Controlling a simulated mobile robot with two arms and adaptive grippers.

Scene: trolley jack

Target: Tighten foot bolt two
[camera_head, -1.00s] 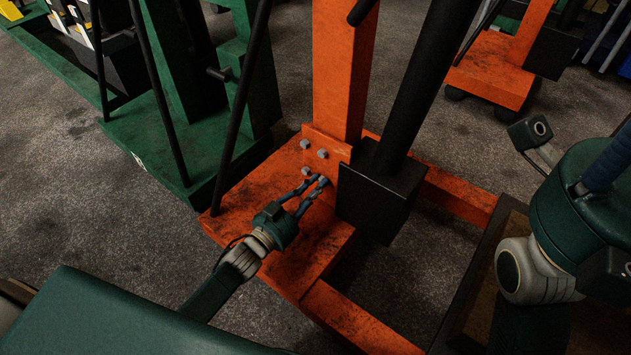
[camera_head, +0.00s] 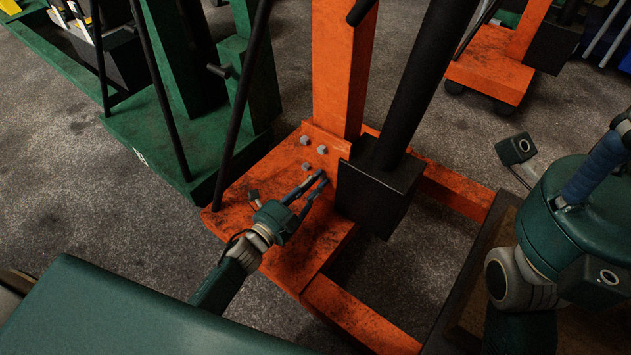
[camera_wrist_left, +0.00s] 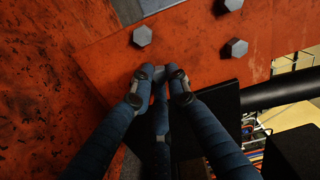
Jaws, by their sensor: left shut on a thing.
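The orange jack post (camera_head: 342,70) stands on an orange foot with a bolted plate. Three grey hex bolts show on the plate: an upper left bolt (camera_head: 305,140), an upper right bolt (camera_head: 322,149) and a lower left bolt (camera_head: 305,167). They also show in the left wrist view, one bolt (camera_wrist_left: 142,36) just beyond the fingertips. My left gripper (camera_head: 322,179) is at the plate's lower right corner. In the left wrist view my left gripper (camera_wrist_left: 160,80) is shut on a fourth bolt, mostly hidden between the fingertips. My right gripper is not in view.
A black block (camera_head: 378,195) with a thick black cylinder stands close to the right of my left fingers. A green machine (camera_head: 175,150) with thin black rods stands at the left. Another orange jack (camera_head: 490,65) is at the back right. Grey floor lies open between them.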

